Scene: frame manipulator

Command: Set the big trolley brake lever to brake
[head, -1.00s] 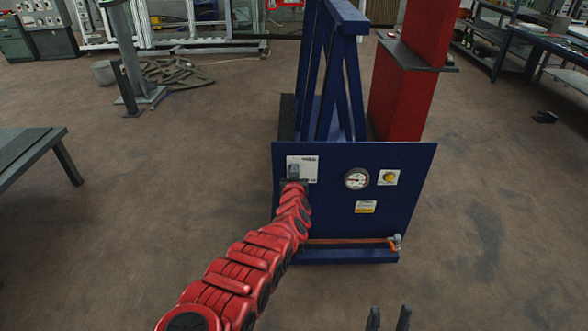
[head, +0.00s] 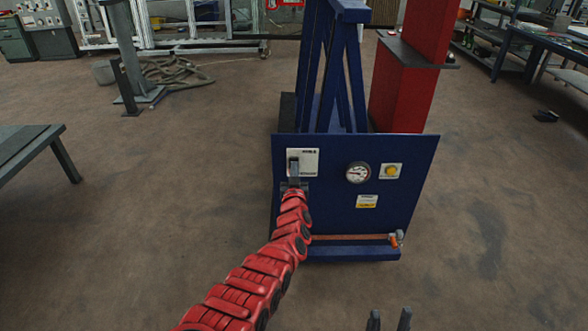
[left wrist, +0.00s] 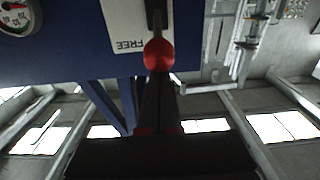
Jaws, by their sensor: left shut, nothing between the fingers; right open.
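The trolley's blue front panel (head: 335,205) faces me in the head view, with a white brake label (head: 309,158) at its upper left. My left gripper (head: 293,176) is at this label and hides part of it. In the left wrist view, which shows the panel upside down, a dark lever with a red ball knob (left wrist: 158,55) stands in front of the label (left wrist: 125,25) reading FREE. The shut left fingers (left wrist: 159,95) are right by the knob, with nothing between them; whether they touch it I cannot tell. My right gripper (head: 389,320) is open and empty at the bottom edge.
The panel also carries a gauge (head: 358,172), a yellow button (head: 391,171) and an orange bar (head: 350,237). A red post (head: 398,95) stands behind at right. A bench (head: 30,150) is at far left.

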